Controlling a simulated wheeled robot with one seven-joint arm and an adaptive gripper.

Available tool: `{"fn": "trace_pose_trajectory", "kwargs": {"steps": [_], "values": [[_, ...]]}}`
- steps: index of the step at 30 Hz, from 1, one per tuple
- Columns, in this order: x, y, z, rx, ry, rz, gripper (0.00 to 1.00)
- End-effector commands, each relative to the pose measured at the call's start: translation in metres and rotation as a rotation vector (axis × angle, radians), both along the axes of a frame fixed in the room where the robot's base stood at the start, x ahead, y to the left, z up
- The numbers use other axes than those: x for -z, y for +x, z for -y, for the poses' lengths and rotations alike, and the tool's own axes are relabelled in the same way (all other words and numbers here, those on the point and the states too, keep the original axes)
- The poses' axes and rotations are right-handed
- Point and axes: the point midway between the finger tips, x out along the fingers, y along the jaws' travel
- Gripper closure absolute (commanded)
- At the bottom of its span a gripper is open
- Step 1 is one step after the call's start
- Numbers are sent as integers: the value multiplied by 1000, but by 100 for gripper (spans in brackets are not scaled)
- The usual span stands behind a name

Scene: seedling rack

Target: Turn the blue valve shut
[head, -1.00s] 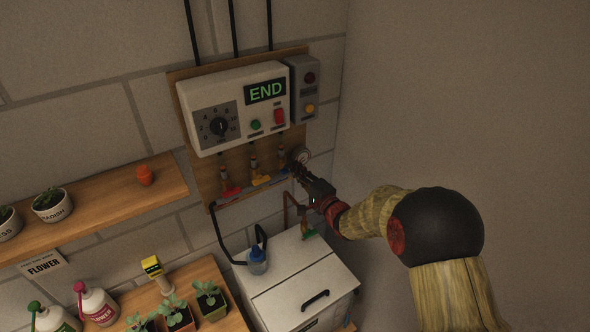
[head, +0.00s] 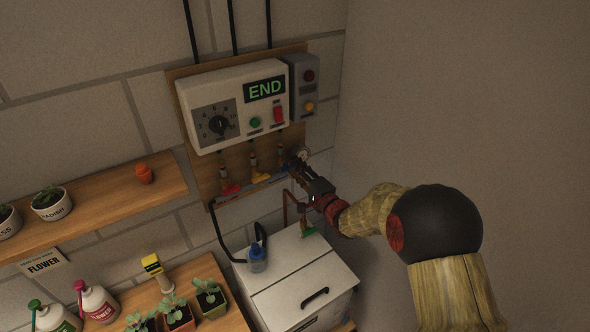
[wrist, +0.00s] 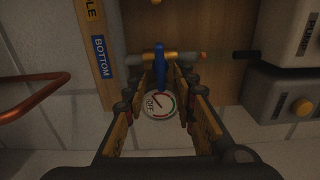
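The blue valve handle (wrist: 160,66) shows in the wrist view, lying crosswise to its brass pipe fitting (wrist: 146,57). My gripper (wrist: 161,76) reaches it from the front, with one finger on each side of the handle. A gap shows between the handle and the fingers, so the gripper looks open around it. In the head view my gripper (head: 297,168) is at the right end of the valve row and largely hides the blue valve. A blue BOTTOM label (wrist: 103,57) lies beside the valve in the wrist view.
The red valve (head: 231,188) and yellow valve (head: 258,177) are left of my gripper. A round gauge (wrist: 158,104) sits between the fingers in the wrist view. A control box (head: 200,95) reading END hangs above. A white cabinet (head: 300,270) stands below.

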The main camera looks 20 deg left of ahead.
Motion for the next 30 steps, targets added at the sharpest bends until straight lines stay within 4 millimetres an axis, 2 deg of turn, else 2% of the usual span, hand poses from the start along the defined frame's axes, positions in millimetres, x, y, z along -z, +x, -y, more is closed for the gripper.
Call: {"fn": "trace_pose_trajectory", "kwargs": {"steps": [8, 21, 30], "values": [[0, -4, 5, 0, 0, 0, 74], [-1, -56, 68, 2, 0, 0, 74], [0, -76, 90, 1, 0, 0, 74]]}}
